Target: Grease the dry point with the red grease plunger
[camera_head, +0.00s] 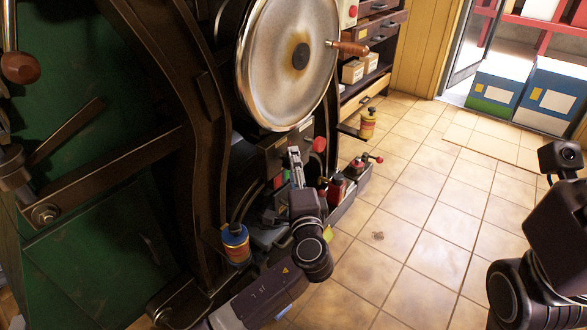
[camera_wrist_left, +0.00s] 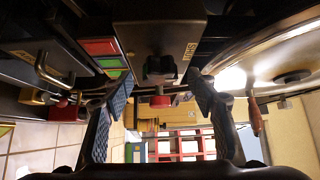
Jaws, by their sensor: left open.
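My left gripper (camera_head: 295,158) reaches up to the dark box under the big wheel. A red knob (camera_head: 319,144) sticks out of this box's right side, just right of the gripper; I take it for the red grease plunger. In the left wrist view a red knob with a dark collar (camera_wrist_left: 158,100) shows between the two spread fingers of my left gripper (camera_wrist_left: 161,90). The fingers are apart and I see no contact with the knob. Which spot is the dry point I cannot tell. Part of my right arm shows at the right edge, but its fingers do not.
A large metal wheel (camera_head: 285,60) with a wooden handle (camera_head: 348,47) hangs above the gripper. A blue-topped can (camera_head: 235,243) stands left of my left arm. A red container (camera_head: 337,187) and a red-handled clamp (camera_head: 362,163) stand to the right.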

